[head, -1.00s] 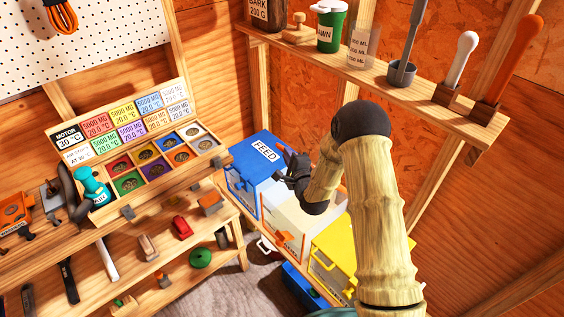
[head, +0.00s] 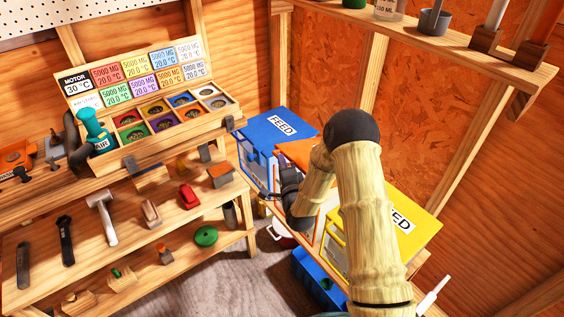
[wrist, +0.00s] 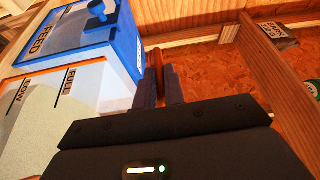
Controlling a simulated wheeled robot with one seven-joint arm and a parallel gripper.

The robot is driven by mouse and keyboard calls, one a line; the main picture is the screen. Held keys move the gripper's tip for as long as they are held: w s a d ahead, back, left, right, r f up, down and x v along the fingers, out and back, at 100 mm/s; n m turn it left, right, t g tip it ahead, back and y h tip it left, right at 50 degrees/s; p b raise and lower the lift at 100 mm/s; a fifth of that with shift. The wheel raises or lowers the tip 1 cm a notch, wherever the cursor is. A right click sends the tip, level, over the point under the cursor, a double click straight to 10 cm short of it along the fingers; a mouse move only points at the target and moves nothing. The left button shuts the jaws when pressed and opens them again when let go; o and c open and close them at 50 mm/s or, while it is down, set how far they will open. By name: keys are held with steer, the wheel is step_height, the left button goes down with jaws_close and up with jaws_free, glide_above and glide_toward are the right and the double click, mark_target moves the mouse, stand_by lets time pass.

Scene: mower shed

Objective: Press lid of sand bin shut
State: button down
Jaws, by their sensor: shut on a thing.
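The sand bin is the middle bin of the row, between a blue bin and a yellow bin. Its orange lid (head: 297,150) shows in the head view behind my gripper (head: 288,180), partly hidden by my arm. In the wrist view, the white bin wall with a FULL mark and a sand-coloured window (wrist: 50,115) is at left. There my gripper (wrist: 162,76) is shut on an orange strip (wrist: 157,62), which looks like the lid's edge. Whether the lid lies flat or tilted is not clear. My arm hides most of the bin's front.
A shelf (head: 450,48) runs above. The workbench (head: 195,130) with a seed box is at left. A blue crate (head: 312,278) sits on the floor.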

steer(key=shift+f+b, duration=0.35)
steer(key=shift+f, duration=0.45)
steer(key=shift+d, duration=0.1)
steer(key=c, duration=1.5)
jaws_free()
steer(key=shift+c, duration=0.2)
steer(key=shift+o, duration=0.3)
